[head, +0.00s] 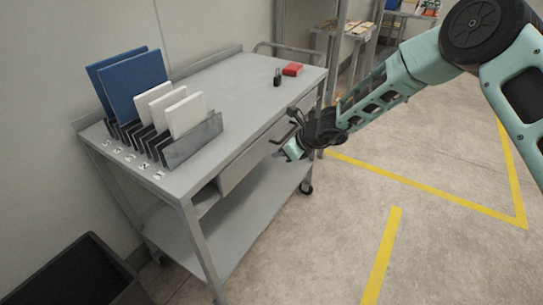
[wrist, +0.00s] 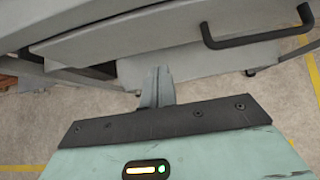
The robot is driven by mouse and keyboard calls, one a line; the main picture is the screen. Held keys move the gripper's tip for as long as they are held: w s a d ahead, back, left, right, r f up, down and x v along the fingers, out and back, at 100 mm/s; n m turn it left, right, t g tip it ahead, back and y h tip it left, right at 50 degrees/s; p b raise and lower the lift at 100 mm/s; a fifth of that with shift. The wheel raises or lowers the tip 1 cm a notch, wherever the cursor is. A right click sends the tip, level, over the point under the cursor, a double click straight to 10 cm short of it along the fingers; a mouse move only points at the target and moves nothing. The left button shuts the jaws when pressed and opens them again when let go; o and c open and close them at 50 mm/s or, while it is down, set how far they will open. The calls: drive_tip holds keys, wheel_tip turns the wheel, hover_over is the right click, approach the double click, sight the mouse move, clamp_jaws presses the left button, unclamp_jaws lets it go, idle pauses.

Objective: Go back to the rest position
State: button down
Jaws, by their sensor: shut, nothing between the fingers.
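My gripper (head: 291,150) is shut and empty in the head view, in front of the grey cart's drawer side. In the wrist view my gripper's fingers (wrist: 157,84) are together, with nothing between them. The grey metal cart (head: 228,92) stands at the left against the wall. Its drawer (head: 250,165) has a black handle, which shows in the wrist view (wrist: 255,38) at the upper right. The drawer front looks slightly out from the cart at its near end. My arm reaches in from the upper right of the head view.
A rack (head: 190,143) on the cart holds blue panels (head: 135,80) and white panels (head: 186,115). A dark bin (head: 80,275) stands at lower left. The floor at right is clear.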

drive_tip(key=v, duration=0.8)
drive_tip(key=s+a+r+n+g, duration=0.2)
drive_tip(key=s+r+n, duration=0.3)
drive_tip(key=s+n, duration=0.4)
drive_tip(key=s+a+r+n+g, duration=0.2)
drive_tip(key=s+r+n, duration=0.4)
drive_tip(key=s, duration=0.5)
drive_tip(key=s+d+r+n+h, duration=0.1)
drive_tip(key=s+d+n+h, duration=0.2)
drive_tip(key=s+d+n, duration=0.3)
drive_tip(key=s+d+n+h, duration=0.4)
drive_tip(key=s+d+n, duration=0.3)
drive_tip(key=s+n, duration=0.3)
drive_tip(key=shift+s+d+r+n+g, duration=0.3)
drive_tip(key=shift+s+r, duration=0.1)
drive_tip(key=shift+s, duration=0.6)
